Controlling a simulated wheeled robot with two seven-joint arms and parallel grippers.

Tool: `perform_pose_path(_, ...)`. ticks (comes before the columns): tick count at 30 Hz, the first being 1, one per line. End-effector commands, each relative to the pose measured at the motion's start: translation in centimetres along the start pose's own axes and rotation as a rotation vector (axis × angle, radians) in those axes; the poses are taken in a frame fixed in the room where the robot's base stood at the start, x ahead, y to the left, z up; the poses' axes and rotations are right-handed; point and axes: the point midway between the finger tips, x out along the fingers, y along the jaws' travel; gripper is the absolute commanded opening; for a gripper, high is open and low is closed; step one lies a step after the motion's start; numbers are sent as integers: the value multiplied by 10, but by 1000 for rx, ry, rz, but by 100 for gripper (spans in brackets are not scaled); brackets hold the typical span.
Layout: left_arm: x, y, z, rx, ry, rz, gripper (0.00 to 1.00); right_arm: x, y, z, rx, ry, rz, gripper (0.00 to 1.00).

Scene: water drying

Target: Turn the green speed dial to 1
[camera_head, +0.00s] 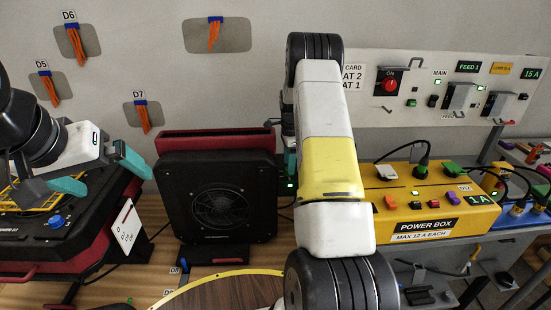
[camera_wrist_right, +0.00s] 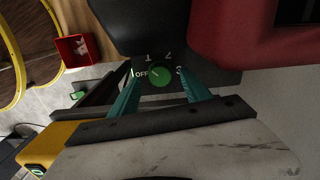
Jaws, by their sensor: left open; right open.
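In the right wrist view the green speed dial (camera_wrist_right: 159,72) sits on a dark panel with the marks OFF, 1, 2 and 3 around it. The exact direction of its pointer is hard to tell. My right gripper (camera_wrist_right: 160,84) is open, with one teal finger on each side of the dial; I cannot tell whether they touch it. In the head view my right arm hides the dial and most of that gripper. The black fan unit (camera_head: 216,200) with a red top stands left of that arm. My left gripper (camera_head: 101,173) is open and empty at the left.
A yellow power box (camera_head: 430,212) with cables stands right of my right arm. A black and red machine with a blue knob (camera_head: 56,221) is below my left gripper. A round yellow-rimmed wooden top (camera_head: 225,292) lies in front of the fan.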

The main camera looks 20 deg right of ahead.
Motion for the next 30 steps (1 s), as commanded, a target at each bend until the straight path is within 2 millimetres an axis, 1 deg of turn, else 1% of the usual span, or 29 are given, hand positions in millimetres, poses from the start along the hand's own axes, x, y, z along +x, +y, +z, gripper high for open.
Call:
perform_pose_path(1, 0, 0, 0, 0, 0, 0, 100, 7, 0, 0, 1, -1, 1, 55)
perform_pose_path(6, 0, 0, 0, 0, 0, 0, 100, 19, 0, 0, 1, -1, 0, 55)
perform_pose_path(14, 0, 0, 0, 0, 0, 0, 100, 20, 0, 0, 2, 0, -1, 55)
perform_pose_path(17, 0, 0, 0, 0, 0, 0, 100, 20, 0, 0, 1, 0, -1, 38)
perform_pose_path(21, 0, 0, 0, 0, 0, 0, 100, 20, 0, 0, 2, 0, -1, 10)
perform_pose_path(23, 0, 0, 0, 0, 0, 0, 100, 20, 0, 0, 2, 0, -1, 0)
perform_pose_path(26, 0, 0, 0, 0, 0, 0, 100, 20, 0, 0, 11, 0, -1, 0)
perform_pose_path(30, 0, 0, 0, 0, 0, 0, 100, 20, 0, 0, 135, 2, -1, 0)
